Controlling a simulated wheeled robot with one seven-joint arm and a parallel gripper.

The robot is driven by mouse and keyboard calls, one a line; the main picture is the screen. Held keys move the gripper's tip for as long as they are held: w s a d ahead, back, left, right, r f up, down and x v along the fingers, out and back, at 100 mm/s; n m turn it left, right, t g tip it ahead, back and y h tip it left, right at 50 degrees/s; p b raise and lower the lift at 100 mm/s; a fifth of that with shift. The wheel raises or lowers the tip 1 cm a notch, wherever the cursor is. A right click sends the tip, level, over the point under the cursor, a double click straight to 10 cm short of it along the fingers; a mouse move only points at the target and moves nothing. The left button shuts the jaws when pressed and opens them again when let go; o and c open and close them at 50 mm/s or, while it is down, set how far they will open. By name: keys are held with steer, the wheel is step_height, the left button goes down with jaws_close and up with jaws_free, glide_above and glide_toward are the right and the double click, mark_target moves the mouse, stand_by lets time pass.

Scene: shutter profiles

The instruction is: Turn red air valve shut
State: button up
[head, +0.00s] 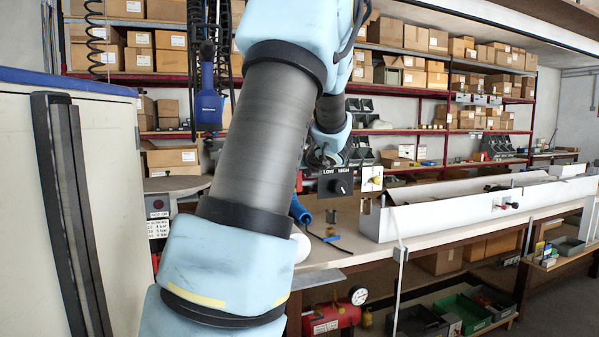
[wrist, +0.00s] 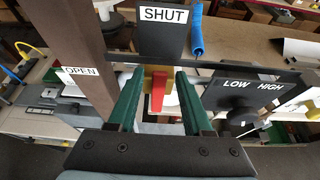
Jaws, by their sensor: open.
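The red valve lever (wrist: 158,92) shows in the wrist view, in front of a yellow part, just below a black plate with the SHUT sign (wrist: 164,14). My gripper (wrist: 158,76) is open, with one green finger on each side of the lever. A gap shows between the lever and each finger, and I cannot tell how deep the lever sits between them. In the head view my arm hides the valve and the fingers.
A black panel with a LOW/HIGH knob (head: 341,187) stands right of the valve; it also shows in the wrist view (wrist: 245,115). A blue cylindrical handle (wrist: 196,30) lies behind. A long white profile (head: 450,215) lies on the bench. A grey cabinet (head: 100,200) stands left.

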steer(key=b+v, duration=0.2)
steer(key=v, duration=0.8)
steer(key=shift+s+r, duration=0.25)
steer(key=shift+s, duration=0.1)
steer(key=shift+d, duration=0.1)
